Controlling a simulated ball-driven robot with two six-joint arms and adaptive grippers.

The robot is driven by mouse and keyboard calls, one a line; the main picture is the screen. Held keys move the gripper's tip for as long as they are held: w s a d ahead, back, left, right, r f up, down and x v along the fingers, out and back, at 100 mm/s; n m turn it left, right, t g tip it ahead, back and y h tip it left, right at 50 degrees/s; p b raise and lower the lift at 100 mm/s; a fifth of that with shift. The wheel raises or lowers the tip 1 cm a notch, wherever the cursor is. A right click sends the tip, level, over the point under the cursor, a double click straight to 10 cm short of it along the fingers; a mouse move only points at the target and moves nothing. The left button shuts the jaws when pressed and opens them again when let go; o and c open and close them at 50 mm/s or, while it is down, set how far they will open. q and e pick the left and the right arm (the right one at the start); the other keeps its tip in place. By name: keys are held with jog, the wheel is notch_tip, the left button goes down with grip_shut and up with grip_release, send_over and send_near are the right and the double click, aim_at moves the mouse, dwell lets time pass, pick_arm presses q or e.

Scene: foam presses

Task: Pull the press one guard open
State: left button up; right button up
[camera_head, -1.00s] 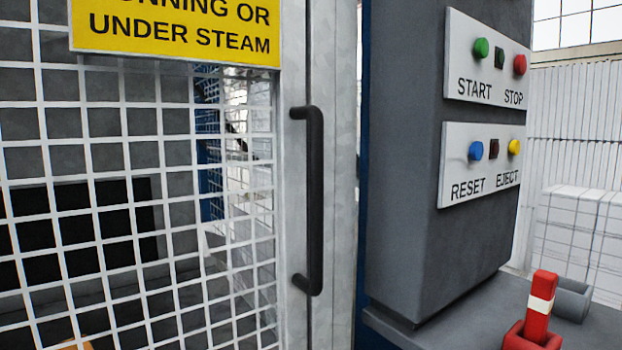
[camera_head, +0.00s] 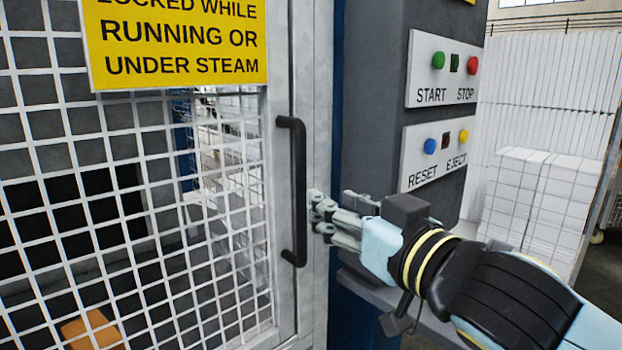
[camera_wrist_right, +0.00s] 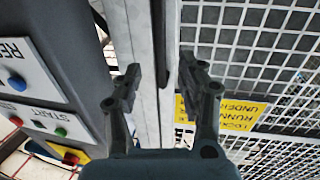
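The press one guard is a white mesh door (camera_head: 225,225) with a grey metal edge, and it looks shut against its post. Its upright black handle (camera_head: 299,190) is bare in the head view. My right gripper (camera_head: 318,212) is just right of the handle's lower half, fingers pointing at it. In the right wrist view its two fingers (camera_wrist_right: 160,78) are spread. The dark handle (camera_wrist_right: 172,45) runs between them there, nearer the right-hand finger. I cannot tell whether they touch. My left gripper is not in view.
A yellow warning sign (camera_head: 180,45) is on the guard. Right of it stands a grey column (camera_head: 385,100) with START, STOP, RESET and EJECT buttons, close above my right wrist. A grey ledge (camera_head: 365,285) lies under my arm. White stacked blocks (camera_head: 540,200) stand behind at the right.

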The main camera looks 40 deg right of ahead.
aim_at(304, 187)
jog(key=w+p, duration=0.1)
jog(key=w, duration=0.2)
jog(key=w+p, duration=0.1)
jog(key=w, duration=0.2)
jog(key=w+d, duration=0.1)
jog(key=w, duration=0.2)
jog(key=shift+w+p, duration=0.1)
jog(key=shift+p, duration=0.3)
jog(key=shift+w+f, duration=0.1)
jog(key=shift+w, duration=0.45)
grip_shut()
jog(key=shift+d, duration=0.1)
